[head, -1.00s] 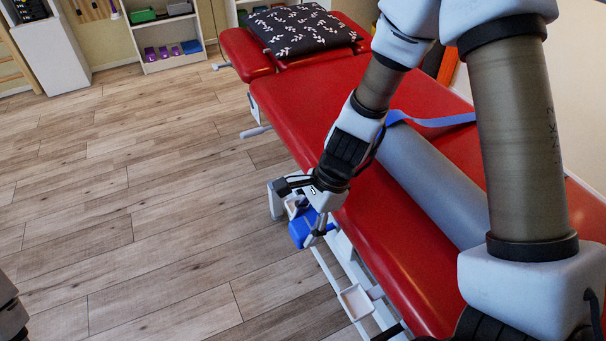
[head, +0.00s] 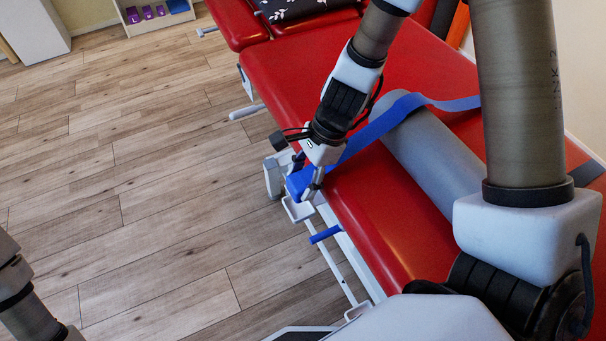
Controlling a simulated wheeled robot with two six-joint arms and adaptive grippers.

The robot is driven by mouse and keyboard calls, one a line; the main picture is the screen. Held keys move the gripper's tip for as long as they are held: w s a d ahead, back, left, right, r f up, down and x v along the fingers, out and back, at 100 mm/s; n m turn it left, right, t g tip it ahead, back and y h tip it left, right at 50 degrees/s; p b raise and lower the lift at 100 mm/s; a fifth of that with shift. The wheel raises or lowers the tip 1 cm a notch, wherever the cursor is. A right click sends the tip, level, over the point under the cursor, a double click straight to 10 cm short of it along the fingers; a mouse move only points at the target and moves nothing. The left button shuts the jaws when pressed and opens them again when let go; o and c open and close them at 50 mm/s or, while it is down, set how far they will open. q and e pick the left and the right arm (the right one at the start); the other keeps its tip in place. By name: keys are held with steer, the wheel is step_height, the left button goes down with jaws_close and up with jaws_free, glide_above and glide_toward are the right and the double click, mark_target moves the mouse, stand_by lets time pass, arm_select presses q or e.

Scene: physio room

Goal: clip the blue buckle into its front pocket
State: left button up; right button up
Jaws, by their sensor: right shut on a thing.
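The blue buckle (head: 298,183) is at the left edge of the red treatment table. My right gripper (head: 312,178) is shut on it from above. A blue strap (head: 376,128) runs from the buckle up over the grey bolster (head: 430,150) to the far right. A small white open pocket (head: 297,210) is on the table's side, just below the buckle. I cannot tell whether they touch. A second white pocket-like part (head: 358,312) shows nearer to me, partly hidden. At bottom left my left arm shows, but its gripper is out of view.
The red table (head: 300,75) fills the middle, with a dark patterned pillow (head: 293,8) at its far end. A blue-gripped lever (head: 325,234) and a white side rail are below its edge. The wooden floor (head: 150,200) to the left is clear.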

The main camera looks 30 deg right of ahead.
step_height(320, 180, down, 6)
steer(key=b, duration=0.5)
steer(key=shift+w+f, duration=0.1)
steer(key=o, duration=1.4)
steer(key=v, duration=1.2)
